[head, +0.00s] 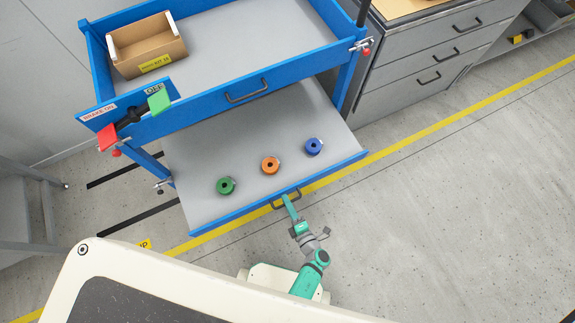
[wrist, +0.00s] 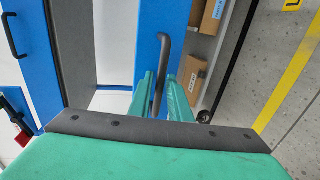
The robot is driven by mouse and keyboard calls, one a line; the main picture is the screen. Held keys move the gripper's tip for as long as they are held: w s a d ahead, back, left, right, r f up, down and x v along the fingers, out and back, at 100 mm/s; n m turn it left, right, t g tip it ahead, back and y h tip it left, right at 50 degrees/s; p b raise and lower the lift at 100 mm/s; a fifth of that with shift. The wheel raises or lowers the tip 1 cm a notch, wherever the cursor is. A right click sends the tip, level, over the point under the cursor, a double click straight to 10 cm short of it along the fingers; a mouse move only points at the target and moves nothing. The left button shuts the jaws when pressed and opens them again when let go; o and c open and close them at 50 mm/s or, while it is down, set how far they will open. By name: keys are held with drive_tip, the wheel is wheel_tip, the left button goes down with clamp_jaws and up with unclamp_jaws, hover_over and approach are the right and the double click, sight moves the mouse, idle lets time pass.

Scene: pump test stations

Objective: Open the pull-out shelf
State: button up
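The pull-out shelf (head: 228,163) is the lower grey board of the blue station. It stands out well beyond the upper tray, toward me. Its blue front edge carries a dark bar handle (head: 277,205). In the wrist view the handle (wrist: 163,50) runs between the two green fingers. My gripper (head: 287,199) is at this handle, with the fingers (wrist: 161,85) close against it on both sides, apparently shut on it. Green (head: 226,186), orange (head: 270,165) and blue (head: 313,147) round parts stand on the shelf.
The upper tray (head: 245,45) holds a cardboard box (head: 147,46) and has its own handle (head: 246,92). A lever with red and green ends (head: 131,116) sits at its left corner. A grey drawer cabinet (head: 430,60) stands at right. Floor at the right (head: 450,200) is clear.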

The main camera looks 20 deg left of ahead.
drive_tip(key=v, duration=1.1)
idle(0.6)
drive_tip(key=s+r+m+t+h, duration=0.1)
drive_tip(key=s+r+m+h, duration=0.1)
drive_tip(key=r+m, duration=0.6)
drive_tip(key=s+r+m+t+h, duration=0.1)
drive_tip(key=r+m+h, duration=0.3)
drive_tip(key=r+m, duration=0.5)
drive_tip(key=s+r+m+t+h, duration=0.1)
drive_tip(key=s+r+m+h, duration=0.2)
drive_tip(key=r+m, duration=0.6)
wheel_tip(320, 180, up, 9)
drive_tip(key=shift+s+r+h, duration=0.1)
drive_tip(key=shift+s+h, duration=0.1)
drive_tip(key=shift+h, duration=0.4)
drive_tip(key=shift+d+t, duration=0.2)
drive_tip(key=shift+t, duration=0.1)
